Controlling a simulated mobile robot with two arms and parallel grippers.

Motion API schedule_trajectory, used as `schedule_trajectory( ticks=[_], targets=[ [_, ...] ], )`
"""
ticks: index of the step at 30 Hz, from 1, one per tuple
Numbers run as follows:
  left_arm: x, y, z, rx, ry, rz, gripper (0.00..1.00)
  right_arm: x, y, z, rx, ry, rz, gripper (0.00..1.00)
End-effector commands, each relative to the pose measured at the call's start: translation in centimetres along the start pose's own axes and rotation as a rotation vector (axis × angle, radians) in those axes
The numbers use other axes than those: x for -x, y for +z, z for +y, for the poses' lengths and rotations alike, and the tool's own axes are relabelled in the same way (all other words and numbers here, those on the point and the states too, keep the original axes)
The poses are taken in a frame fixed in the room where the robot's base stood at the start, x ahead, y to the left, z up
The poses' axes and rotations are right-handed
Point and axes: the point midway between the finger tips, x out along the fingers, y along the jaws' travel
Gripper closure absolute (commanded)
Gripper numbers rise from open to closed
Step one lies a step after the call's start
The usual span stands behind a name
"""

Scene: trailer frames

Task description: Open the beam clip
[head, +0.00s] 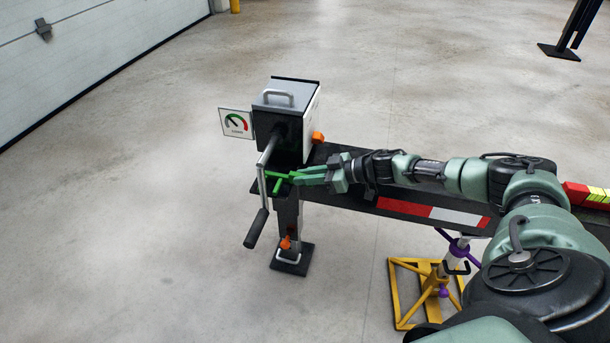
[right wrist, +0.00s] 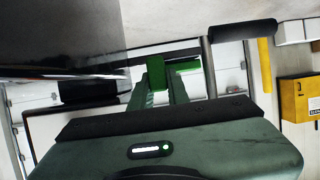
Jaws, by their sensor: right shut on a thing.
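The beam clip appears as a bright green part (head: 277,184) at the left end of the dark trailer beam (head: 345,190). My right gripper (head: 295,177) reaches it from the right, with its fingers shut on the green part. In the right wrist view the green clip (right wrist: 156,73) sits between the fingertips. The fingers hide part of it, and I cannot tell how far it is turned. My left gripper is not in view.
A grey box with a handle (head: 286,100) stands on the beam end, beside a gauge sign (head: 236,123). A crank with a black grip (head: 256,229) hangs in front. A yellow stand (head: 408,292) is below the beam. Open floor lies left.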

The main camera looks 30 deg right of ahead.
Motion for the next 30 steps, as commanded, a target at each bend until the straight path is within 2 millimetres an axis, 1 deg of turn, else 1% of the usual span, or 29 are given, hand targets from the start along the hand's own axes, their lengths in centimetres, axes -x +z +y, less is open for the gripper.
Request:
schedule_trajectory(
  ticks=[3,4,5,6,14,17,20,22,24,27,30],
  targets=[
    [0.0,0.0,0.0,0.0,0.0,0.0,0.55,0.0,0.1,0.0,0.0,0.0,-0.002,1.0],
    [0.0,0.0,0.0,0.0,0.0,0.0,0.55,0.0,0.1,0.0,0.0,0.0,-0.002,0.76],
    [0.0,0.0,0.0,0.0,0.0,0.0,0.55,0.0,0.1,0.0,0.0,0.0,-0.002,0.67],
    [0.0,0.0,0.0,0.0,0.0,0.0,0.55,0.0,0.1,0.0,0.0,0.0,-0.002,0.62],
    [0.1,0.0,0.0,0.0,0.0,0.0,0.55,0.0,0.0,0.0,0.001,0.0,-0.001,0.62],
    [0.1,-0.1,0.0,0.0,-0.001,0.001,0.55,0.5,0.1,0.0,0.0,0.001,-0.002,0.62],
    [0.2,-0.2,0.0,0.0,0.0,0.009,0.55,1.8,0.0,0.1,0.001,0.002,-0.003,0.62],
    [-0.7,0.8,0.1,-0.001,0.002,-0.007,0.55,3.0,0.0,0.0,0.001,0.001,-0.004,0.62],
    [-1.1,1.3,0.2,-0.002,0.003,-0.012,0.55,4.3,0.1,0.1,-0.001,0.002,-0.005,0.62],
    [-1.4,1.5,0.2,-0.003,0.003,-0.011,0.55,5.9,0.1,0.0,0.0,0.0,-0.005,0.62],
    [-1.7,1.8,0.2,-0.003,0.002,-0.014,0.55,7.0,0.1,0.0,0.0,0.001,-0.004,0.62]
  ],
)
